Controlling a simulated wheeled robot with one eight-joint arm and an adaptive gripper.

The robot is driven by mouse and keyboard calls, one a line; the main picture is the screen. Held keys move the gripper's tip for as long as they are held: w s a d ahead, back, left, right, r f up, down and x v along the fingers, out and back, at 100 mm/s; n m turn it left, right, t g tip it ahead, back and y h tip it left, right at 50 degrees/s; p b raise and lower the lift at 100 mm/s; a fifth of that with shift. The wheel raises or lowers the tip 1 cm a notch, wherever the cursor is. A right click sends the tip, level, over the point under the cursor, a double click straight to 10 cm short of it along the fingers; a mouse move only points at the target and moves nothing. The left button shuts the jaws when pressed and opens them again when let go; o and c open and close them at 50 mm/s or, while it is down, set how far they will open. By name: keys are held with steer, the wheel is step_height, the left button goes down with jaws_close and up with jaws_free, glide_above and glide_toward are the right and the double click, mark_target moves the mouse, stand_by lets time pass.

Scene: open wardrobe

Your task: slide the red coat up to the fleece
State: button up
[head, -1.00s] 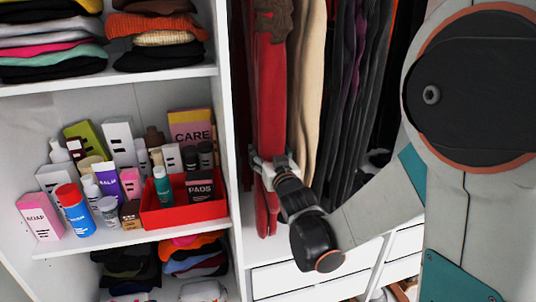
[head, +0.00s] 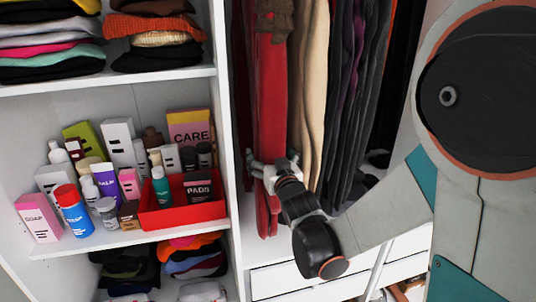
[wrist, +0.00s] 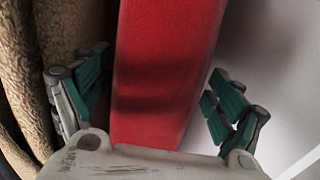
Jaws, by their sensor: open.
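The red coat (head: 271,95) hangs at the left end of the row of clothes in the head view. It fills the middle of the wrist view (wrist: 165,60). A tan, fuzzy garment that looks like the fleece (head: 309,90) hangs just right of it; in the wrist view its brown pile (wrist: 72,25) is at left, close beside the coat. My gripper (head: 271,160) is at the coat's lower part, fingers open, one on each side. In the wrist view the fingers (wrist: 157,93) stand apart from the red cloth. The coat's hanger is out of view.
A white divider (head: 226,110) stands left of the coat; shelves beyond it hold folded clothes and a red tray (head: 183,212) among bottles and boxes. Dark garments (head: 355,100) hang right of the fleece. White drawers (head: 290,277) lie below.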

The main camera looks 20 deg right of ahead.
steer(key=s, duration=1.1)
steer(key=s+d+f+g+b, duration=0.1)
steer(key=s+f+g+b, duration=0.2)
steer(key=f+b, duration=0.4)
steer(key=s+d+f+g+b, duration=0.1)
steer(key=s+f+g+b, duration=0.15)
steer(key=f+b, duration=0.5)
steer(key=s+a+f+g+b, duration=0.2)
steer(key=s+f+g+b, duration=0.3)
steer(key=s+f, duration=0.9)
steer(key=s+b, duration=0.1)
steer(key=b, duration=0.2)
